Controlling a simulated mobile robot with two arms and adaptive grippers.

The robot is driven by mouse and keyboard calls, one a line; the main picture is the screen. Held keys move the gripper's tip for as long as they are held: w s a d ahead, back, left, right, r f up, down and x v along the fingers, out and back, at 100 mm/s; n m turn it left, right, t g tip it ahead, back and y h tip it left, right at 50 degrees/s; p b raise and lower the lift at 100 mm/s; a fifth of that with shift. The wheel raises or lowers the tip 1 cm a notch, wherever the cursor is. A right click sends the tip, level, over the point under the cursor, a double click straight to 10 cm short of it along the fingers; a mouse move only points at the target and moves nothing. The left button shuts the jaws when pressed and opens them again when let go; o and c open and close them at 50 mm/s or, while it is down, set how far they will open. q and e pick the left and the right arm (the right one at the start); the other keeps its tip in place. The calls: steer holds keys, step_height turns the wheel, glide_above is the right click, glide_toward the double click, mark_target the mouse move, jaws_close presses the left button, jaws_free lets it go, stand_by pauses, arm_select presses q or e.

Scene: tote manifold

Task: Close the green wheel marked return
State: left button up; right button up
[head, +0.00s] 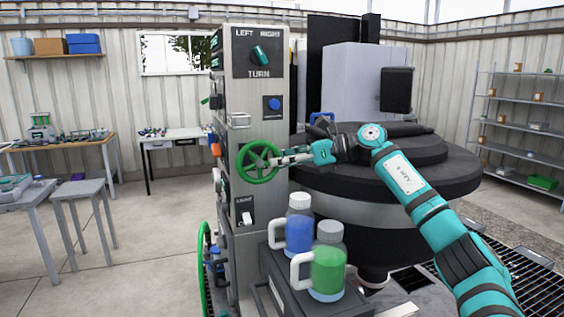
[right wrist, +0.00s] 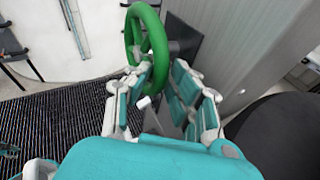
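A green wheel (head: 258,161) is mounted on the grey control panel (head: 245,125), below a blue button. I cannot read a "return" mark on it. My right gripper (head: 283,159) is at the wheel's right side. In the right wrist view the wheel (right wrist: 161,45) shows in front of the gripper (right wrist: 160,88). Its fingers are apart, with the near-lower rim by the left finger and a gap to the right finger. I cannot tell whether the left finger touches the rim. A second, larger green wheel (head: 202,258) shows edge-on at the panel's lower left. My left gripper is not in view.
A dark knob (head: 260,55) marked left, right and turn is higher on the panel. Bottles with blue (head: 299,228) and green (head: 328,268) contents stand on a dark box below the wheel. A round black stepped machine (head: 400,175) stands right behind my arm. Floor left of the panel is open.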

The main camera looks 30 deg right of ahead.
steer(key=shift+o, duration=1.4)
steer(key=shift+s+d, duration=0.1)
steer(key=v, duration=1.1)
steer(key=shift+s+d, duration=0.25)
steer(key=shift+d, duration=0.05)
